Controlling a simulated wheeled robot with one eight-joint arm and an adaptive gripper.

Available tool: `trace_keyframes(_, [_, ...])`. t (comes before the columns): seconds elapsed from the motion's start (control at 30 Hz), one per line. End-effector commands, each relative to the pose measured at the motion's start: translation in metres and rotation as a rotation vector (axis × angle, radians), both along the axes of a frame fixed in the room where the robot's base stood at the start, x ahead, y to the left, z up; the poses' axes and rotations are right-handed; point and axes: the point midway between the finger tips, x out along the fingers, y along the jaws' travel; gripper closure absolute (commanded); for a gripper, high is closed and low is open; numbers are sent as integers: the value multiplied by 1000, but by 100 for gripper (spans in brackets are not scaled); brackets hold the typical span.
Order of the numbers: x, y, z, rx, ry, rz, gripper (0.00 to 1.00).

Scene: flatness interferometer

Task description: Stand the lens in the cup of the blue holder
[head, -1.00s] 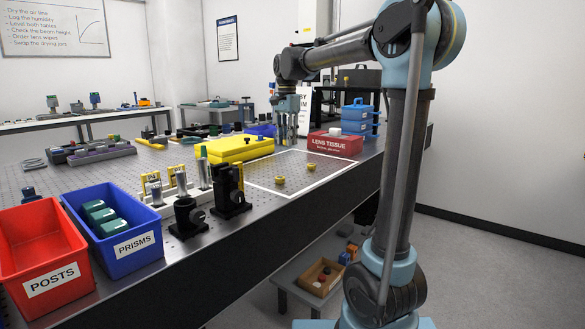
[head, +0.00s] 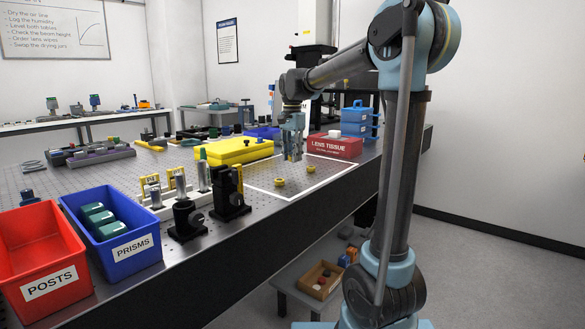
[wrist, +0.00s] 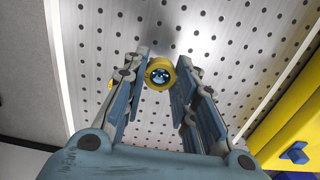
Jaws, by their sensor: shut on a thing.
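The lens (wrist: 160,72) shows in the wrist view as a yellow ring with a dark blue, shiny centre. My gripper (wrist: 161,76) is shut on it, with one finger on each side. In the head view my gripper (head: 292,157) hangs pointing down over the white-outlined area of the table, and I cannot make out the held lens there. Two yellow rings (head: 279,182) lie on the table below it. A small dark blue piece (head: 28,197) stands at the table's left; I cannot tell whether it is the blue holder, and no cup is clear.
A yellow case (head: 232,151) lies left of my gripper, and a red lens tissue box (head: 335,146) stands behind it on the right. Black post mounts (head: 187,220) stand near the front edge. Blue (head: 125,245) and red (head: 50,272) bins stand at the front left.

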Motion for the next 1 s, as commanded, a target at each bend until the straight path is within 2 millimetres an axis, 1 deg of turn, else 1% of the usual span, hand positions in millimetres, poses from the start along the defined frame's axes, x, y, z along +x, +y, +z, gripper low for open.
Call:
trace_keyframes(0.17, [0, 0, -11, 0, 0, 0, 92])
trace_keyframes(0.4, [0, 1, -41, 0, 0, 1, 92])
trace_keyframes(0.47, [-1, 1, -44, 0, 0, 1, 92])
trace_keyframes(0.77, [-1, 2, -46, 0, 0, 2, 92])
trace_keyframes(0.8, [-1, 2, -46, 0, 0, 2, 70])
trace_keyframes(0.87, [-1, 2, -46, 0, 0, 2, 56])
trace_keyframes(0.9, [-1, 2, -46, 0, 0, 2, 54])
trace_keyframes(1.0, [-1, 2, -46, 0, 0, 2, 54])
